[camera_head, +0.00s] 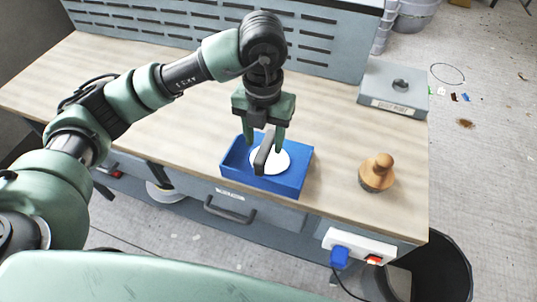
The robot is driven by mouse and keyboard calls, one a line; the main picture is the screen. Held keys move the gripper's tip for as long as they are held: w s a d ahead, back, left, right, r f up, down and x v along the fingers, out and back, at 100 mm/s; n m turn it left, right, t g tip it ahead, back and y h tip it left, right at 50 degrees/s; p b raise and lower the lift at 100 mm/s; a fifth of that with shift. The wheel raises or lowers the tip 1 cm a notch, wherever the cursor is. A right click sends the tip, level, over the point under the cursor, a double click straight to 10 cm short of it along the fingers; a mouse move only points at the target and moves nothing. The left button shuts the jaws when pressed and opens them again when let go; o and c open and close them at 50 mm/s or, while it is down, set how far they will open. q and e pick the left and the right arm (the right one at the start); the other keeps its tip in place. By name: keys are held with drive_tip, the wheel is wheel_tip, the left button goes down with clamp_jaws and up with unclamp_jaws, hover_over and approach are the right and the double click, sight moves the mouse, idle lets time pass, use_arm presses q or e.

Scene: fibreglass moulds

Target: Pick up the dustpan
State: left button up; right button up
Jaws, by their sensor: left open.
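The blue dustpan (292,184) lies on the wooden bench top near its front edge. It looks like a shallow tray with raised sides. A dark bar-like handle (262,158) rises from it, and a white round patch (283,162) shows inside, partly behind the handle. My left gripper (264,146) is above the dustpan, pointing down and open. Its two fingers are on either side of the handle's upper end in this view; I cannot tell whether they touch it. My right gripper is not in view.
A wooden knob-like tool (377,173) stands to the right on the bench (335,150). A grey block with a round hole (394,88) sits at the back right. A slotted grey panel (310,40) bounds the rear. A black bin (440,262) stands off the right front corner.

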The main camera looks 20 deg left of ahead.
use_arm(q)
drive_tip(key=shift+s+f+p, duration=0.25)
drive_tip(key=shift+f+p, duration=0.15)
drive_tip(key=shift+f, duration=0.4)
drive_tip(key=f, duration=0.2)
drive_tip(key=w+f+p, duration=0.1)
drive_tip(key=shift+d+f, duration=0.1)
drive_tip(key=shift+f, duration=0.7)
clamp_jaws()
